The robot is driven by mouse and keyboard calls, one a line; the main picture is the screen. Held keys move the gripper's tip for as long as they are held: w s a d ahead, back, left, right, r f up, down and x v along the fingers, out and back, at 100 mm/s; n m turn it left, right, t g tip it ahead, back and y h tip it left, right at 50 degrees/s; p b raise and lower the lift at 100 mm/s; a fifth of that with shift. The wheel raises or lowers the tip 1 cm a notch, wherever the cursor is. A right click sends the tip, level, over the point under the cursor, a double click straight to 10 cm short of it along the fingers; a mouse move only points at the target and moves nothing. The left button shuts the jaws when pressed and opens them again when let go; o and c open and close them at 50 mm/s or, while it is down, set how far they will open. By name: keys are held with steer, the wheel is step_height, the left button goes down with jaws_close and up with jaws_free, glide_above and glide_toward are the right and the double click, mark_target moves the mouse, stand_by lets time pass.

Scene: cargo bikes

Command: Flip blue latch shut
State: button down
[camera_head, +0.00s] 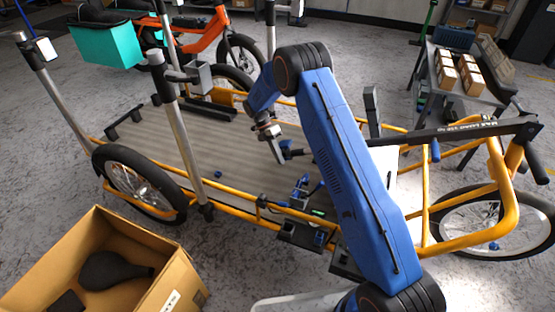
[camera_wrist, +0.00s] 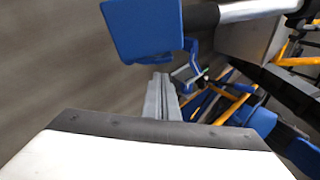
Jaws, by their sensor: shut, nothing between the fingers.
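My gripper (camera_head: 272,136) hangs over the grey slatted cargo bed (camera_head: 190,140) in the head view, above and left of blue lever-like parts (camera_head: 302,187) at the bed's near edge. I cannot tell for sure which blue part is the latch. In the wrist view my gripper's grey fingers (camera_wrist: 161,97) are together and empty. A large blue block (camera_wrist: 145,30) with a dark collar and silver tube is close beyond them. Smaller blue parts (camera_wrist: 190,75) show just right of the fingertips; contact cannot be told.
A yellow frame rail (camera_head: 255,215) runs along the bed's near edge. An upright silver post (camera_head: 180,135) stands left of my arm. An open cardboard box (camera_head: 180,285) is at the lower left. A table with cartons (camera_head: 446,75) stands at the back right.

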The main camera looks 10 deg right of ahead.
steer(key=shift+w, duration=0.15)
steer(key=shift+w+f, duration=0.25)
steer(key=shift+w, duration=0.35)
steer(key=shift+a, duration=0.1)
steer(key=w+a+r, duration=0.1)
steer(key=a+r, duration=0.5)
steer(key=r, duration=0.1)
steer(key=shift+w+r, duration=0.25)
steer(key=shift+r, duration=0.1)
stand_by(0.4)
stand_by(0.4)
